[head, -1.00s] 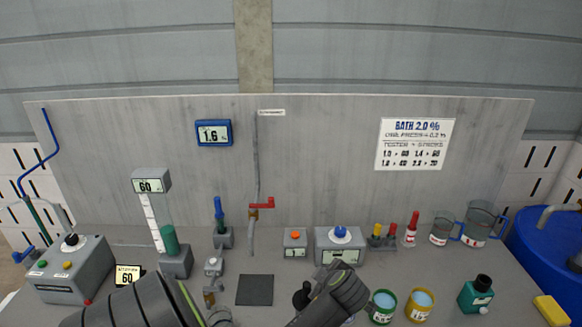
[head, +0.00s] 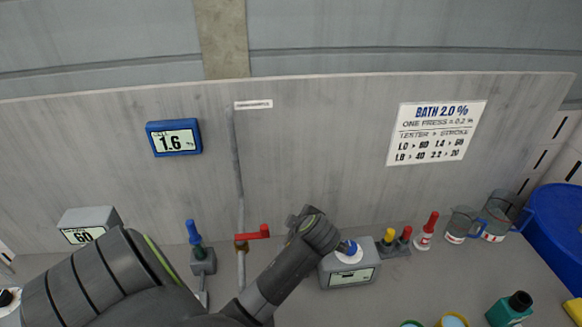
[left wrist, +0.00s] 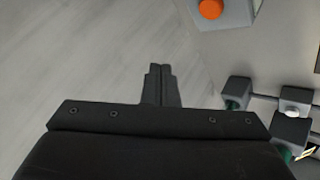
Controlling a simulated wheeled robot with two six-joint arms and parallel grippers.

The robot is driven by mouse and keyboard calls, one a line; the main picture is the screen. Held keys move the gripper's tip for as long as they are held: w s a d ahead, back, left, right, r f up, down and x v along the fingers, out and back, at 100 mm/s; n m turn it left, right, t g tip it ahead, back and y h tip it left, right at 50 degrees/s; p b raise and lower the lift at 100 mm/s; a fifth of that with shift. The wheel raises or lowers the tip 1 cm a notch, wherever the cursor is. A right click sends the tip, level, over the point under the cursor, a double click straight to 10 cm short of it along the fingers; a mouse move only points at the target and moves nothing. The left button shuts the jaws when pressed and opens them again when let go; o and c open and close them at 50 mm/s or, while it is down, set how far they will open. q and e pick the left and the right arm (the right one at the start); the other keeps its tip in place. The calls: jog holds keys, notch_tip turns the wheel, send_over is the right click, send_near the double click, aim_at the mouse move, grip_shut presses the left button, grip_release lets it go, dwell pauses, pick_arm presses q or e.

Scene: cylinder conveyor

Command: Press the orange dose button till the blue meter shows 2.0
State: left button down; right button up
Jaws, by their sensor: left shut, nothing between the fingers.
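The blue meter (head: 173,138) on the back panel reads 1.6. The orange dose button (left wrist: 210,7) sits on a pale grey box (left wrist: 238,12) at the top of the left wrist view. In the head view my left arm covers the place of that box. My left gripper (left wrist: 160,72) is shut and empty; in the left wrist view its fingertips are apart from the button, which lies up and to the right of them. In the head view my left wrist is raised in front of the panel, and the fingertips are not clear. My right gripper is not in view.
A sign (head: 437,132) reads bath 2.0 %, one press = 0.2 %. A red-handled valve (head: 252,237) is left of my wrist. A grey box with a blue knob (head: 350,270) is close at its right. Coloured plugs, jugs (head: 462,225) and a blue tub (head: 562,225) stand farther right.

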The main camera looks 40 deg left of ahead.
pick_arm(q)
notch_tip(320, 180, down, 8)
jog(key=b, duration=0.4)
jog(key=shift+r, duration=0.15)
jog(key=shift+f+b, duration=0.5)
jog(key=shift+b, duration=0.05)
jog(key=shift+f, duration=0.1)
dwell(1.1)
jog(key=shift+f, duration=0.1)
dwell(0.4)
jog(key=shift+f, duration=0.3)
